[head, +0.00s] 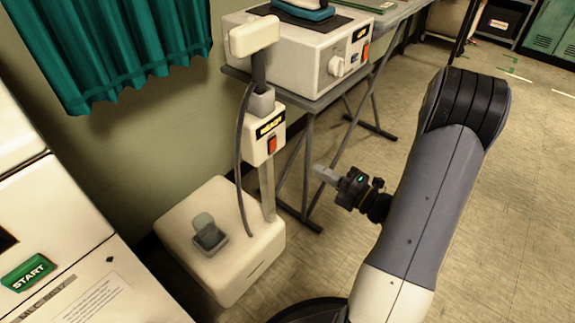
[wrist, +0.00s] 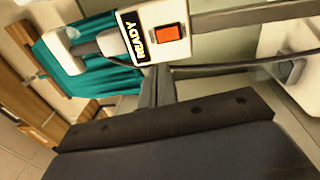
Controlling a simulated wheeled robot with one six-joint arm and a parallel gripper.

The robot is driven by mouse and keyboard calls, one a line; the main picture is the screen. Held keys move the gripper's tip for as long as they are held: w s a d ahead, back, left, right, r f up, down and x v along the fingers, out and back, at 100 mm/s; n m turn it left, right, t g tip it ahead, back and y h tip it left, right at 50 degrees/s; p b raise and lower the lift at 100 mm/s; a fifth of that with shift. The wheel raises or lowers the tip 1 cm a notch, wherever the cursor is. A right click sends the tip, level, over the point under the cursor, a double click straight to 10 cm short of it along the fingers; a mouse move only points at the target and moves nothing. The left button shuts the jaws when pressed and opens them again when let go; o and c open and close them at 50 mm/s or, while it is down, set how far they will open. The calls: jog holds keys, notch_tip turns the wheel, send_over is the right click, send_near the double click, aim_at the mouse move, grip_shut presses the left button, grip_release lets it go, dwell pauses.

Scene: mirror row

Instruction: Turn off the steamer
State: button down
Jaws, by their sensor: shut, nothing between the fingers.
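The steamer has a white base (head: 232,262), a grey pole, a white control box (head: 262,150) and a white head (head: 252,36) at the top. The control box bears a lit READY label and a red switch (head: 272,144). In the wrist view the red switch (wrist: 167,33) is beside the READY label (wrist: 136,38), near the top middle. My gripper (head: 322,174) is shut and empty, right of and a little below the control box in the head view. In the wrist view its fingers (wrist: 158,88) point toward the box, with a gap that I cannot judge.
A grey table (head: 345,88) behind the steamer bears a white machine (head: 300,50) with a knob. A white cabinet with a green START button (head: 27,272) stands at the left. A green curtain (head: 115,45) hangs on the wall. The floor at the right is open.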

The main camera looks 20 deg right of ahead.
aim_at(274, 143)
jog(key=shift+s+d+f+m+t, duration=0.3)
jog(key=shift+s+f+m, duration=0.1)
jog(key=shift+f+m, duration=0.2)
jog(key=shift+w+a, duration=0.1)
jog(key=shift+a, duration=0.05)
jog(key=b+x, duration=0.4)
jog(key=x, duration=0.9)
jog(key=shift+f, duration=0.15)
jog(key=shift+w+a, duration=0.15)
jog(key=shift+w, duration=0.2)
jog(key=shift+r, duration=0.25)
